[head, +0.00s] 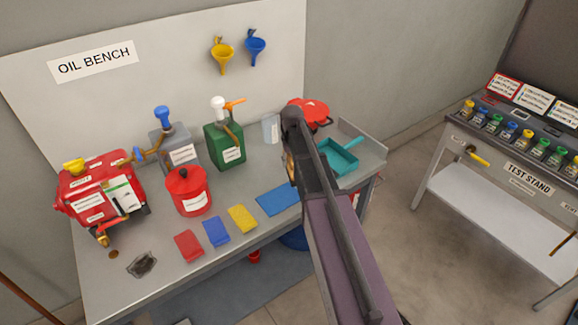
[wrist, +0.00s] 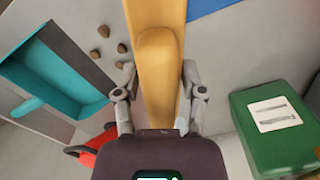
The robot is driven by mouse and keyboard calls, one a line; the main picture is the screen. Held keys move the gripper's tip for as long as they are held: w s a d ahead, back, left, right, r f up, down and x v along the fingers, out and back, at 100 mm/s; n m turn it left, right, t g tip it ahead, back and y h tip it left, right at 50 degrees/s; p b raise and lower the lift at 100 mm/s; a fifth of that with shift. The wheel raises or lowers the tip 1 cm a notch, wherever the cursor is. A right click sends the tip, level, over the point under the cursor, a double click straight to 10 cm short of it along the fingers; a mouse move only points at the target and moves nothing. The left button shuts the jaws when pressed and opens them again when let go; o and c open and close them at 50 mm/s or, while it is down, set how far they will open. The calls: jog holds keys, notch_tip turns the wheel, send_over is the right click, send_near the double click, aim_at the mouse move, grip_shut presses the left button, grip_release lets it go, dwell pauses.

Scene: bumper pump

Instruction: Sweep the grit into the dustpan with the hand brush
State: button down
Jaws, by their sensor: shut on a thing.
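The hand brush (wrist: 158,45) has a tan-yellow handle running up the middle of the wrist view. My gripper (wrist: 158,82) is shut on it, with a finger on each side. The bristles cannot be made out. Several brown lumps of grit (wrist: 103,31) lie on the grey bench top, left of the brush and right of the teal dustpan (wrist: 62,57). The dustpan also shows in the head view (head: 340,160), at the right end of the bench. In the head view my arm hides the grit and most of my gripper and brush.
A blue cloth (head: 278,200) lies left of my arm, with yellow, blue and red cloths further left. A green can (head: 225,146), a clear jug (head: 271,128) and a red container (head: 312,112) stand toward the back. The bench edge lies just beyond the dustpan.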

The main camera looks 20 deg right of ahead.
jog(key=shift+w+d+r+n, duration=0.15)
jog(key=shift+w+d+n, duration=0.45)
jog(key=shift+n, duration=0.5)
jog(key=shift+w+d+r+n, duration=0.1)
jog(key=shift+w+d+n, duration=0.4)
jog(key=shift+n, duration=0.6)
jog(key=shift+a+f, duration=0.1)
jog(key=shift+f+b, duration=3.05)
jog(key=shift+f, duration=0.05)
jog(key=shift+f, duration=0.15)
jog(key=shift+w+d, duration=0.5)
jog(key=shift+d, duration=1.05)
jog(key=shift+w+d, duration=0.5)
jog(key=shift+d, duration=1)
jog(key=shift+w+d, duration=0.5)
jog(key=shift+d, duration=1.05)
jog(key=shift+w+d+r, duration=0.2)
jog(key=shift+w+d, duration=0.1)
jog(key=shift+d, duration=0.5)
jog(key=shift+w+d+r, duration=0.15)
jog(key=shift+w+d, duration=0.1)
jog(key=shift+d, duration=0.5)
